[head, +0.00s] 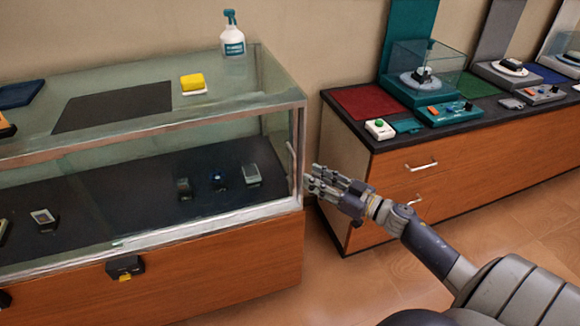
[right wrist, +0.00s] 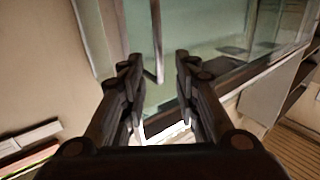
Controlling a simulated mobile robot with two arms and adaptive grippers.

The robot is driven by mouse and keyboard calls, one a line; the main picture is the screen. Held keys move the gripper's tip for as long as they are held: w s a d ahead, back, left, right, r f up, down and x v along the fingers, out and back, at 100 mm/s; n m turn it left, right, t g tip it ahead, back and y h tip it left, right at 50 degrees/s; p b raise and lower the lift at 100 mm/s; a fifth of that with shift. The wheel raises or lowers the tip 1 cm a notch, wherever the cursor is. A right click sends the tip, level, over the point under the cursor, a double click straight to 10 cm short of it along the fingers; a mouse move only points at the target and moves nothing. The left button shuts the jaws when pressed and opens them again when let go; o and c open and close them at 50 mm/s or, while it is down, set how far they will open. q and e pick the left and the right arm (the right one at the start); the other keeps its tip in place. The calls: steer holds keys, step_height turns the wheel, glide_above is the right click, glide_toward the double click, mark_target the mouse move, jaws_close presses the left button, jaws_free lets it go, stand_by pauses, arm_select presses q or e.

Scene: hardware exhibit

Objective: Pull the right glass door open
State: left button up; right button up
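The glass display case (head: 150,215) stands at the left in the head view. A thin vertical handle (head: 291,165) is at its right end, on a glass panel (right wrist: 190,30) seen in the right wrist view. My right gripper (head: 313,179) is just right of the handle, with its fingers pointing at the case. In the right wrist view my gripper (right wrist: 153,66) is open, its fingers apart on both sides of the handle (right wrist: 157,40). I cannot tell whether a finger touches it. The glass door appears shut. My left gripper is not in view.
A spray bottle (head: 232,35) and a yellow sponge (head: 192,82) are on the case top. Small devices lie inside. A wooden counter (head: 400,170) with drawers and exhibits stands close at the right. Open floor (head: 345,280) lies in front of the gap between them.

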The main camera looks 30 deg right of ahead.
glide_above(293, 186)
steer(key=shift+w+d+f, duration=0.1)
steer(key=shift+w+d, duration=0.15)
jaws_close()
